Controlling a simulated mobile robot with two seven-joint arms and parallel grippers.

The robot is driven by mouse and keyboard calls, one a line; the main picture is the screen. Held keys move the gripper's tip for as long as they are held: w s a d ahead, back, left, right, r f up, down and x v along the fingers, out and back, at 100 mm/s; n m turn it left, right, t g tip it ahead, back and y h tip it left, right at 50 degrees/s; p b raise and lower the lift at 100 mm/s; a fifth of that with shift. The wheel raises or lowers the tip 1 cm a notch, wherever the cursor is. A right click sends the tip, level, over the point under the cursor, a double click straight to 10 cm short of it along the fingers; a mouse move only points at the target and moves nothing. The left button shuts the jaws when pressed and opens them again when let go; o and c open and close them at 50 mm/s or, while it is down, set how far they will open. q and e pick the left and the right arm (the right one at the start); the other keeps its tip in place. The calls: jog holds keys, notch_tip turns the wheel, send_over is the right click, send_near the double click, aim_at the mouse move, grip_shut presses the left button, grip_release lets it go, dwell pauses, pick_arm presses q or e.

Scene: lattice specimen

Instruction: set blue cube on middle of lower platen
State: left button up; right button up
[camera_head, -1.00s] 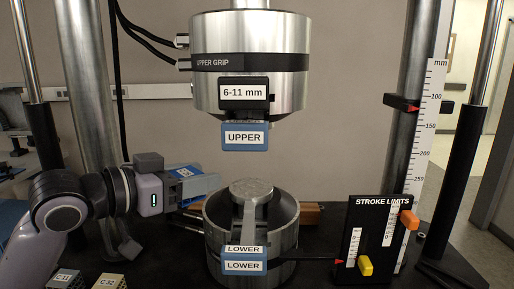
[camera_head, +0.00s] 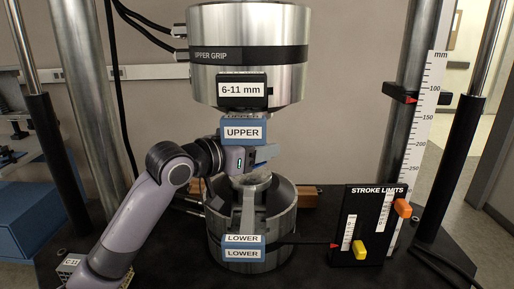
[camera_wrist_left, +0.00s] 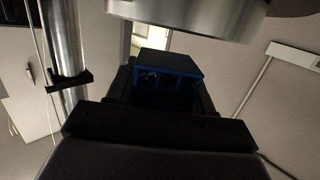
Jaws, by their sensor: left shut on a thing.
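My left gripper (camera_head: 262,157) is in the gap between the upper grip and the lower fixture, just above the lower platen. It is shut on the blue cube (camera_head: 265,153), which is mostly hidden by the fingers in the head view. In the left wrist view the blue cube (camera_wrist_left: 168,68) sits between the dark fingers, with a dark top face and openings in its side. The lower platen (camera_head: 252,181) is a grey round plate on a stem, standing in the metal lower cylinder. The cube appears apart from the platen. My right gripper is not in view.
The upper grip (camera_head: 249,55), with its blue UPPER block (camera_head: 243,131), hangs close above my gripper. A blue LOWER block (camera_head: 243,248) is on the cylinder's front. The stroke limits panel (camera_head: 368,225) stands at right, near a steel column. A wooden block (camera_head: 308,196) lies behind.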

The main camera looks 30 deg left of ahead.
pick_arm(q)
jog(key=shift+s+a+f, duration=0.1)
jog(key=shift+s+f, duration=0.05)
jog(key=shift+f, duration=0.3)
jog(key=shift+f, duration=0.65)
jog(key=o, duration=1)
jog(key=shift+f, duration=0.2)
jog(key=shift+r, duration=0.2)
jog(key=v, duration=0.3)
jog(key=b+v, duration=0.1)
jog(key=v, duration=0.3)
jog(key=r+b+v, duration=0.1)
jog(key=v, duration=0.2)
jog(key=shift+s+a, duration=0.1)
jog(key=shift+s, duration=0.05)
jog(key=shift+v, duration=0.85)
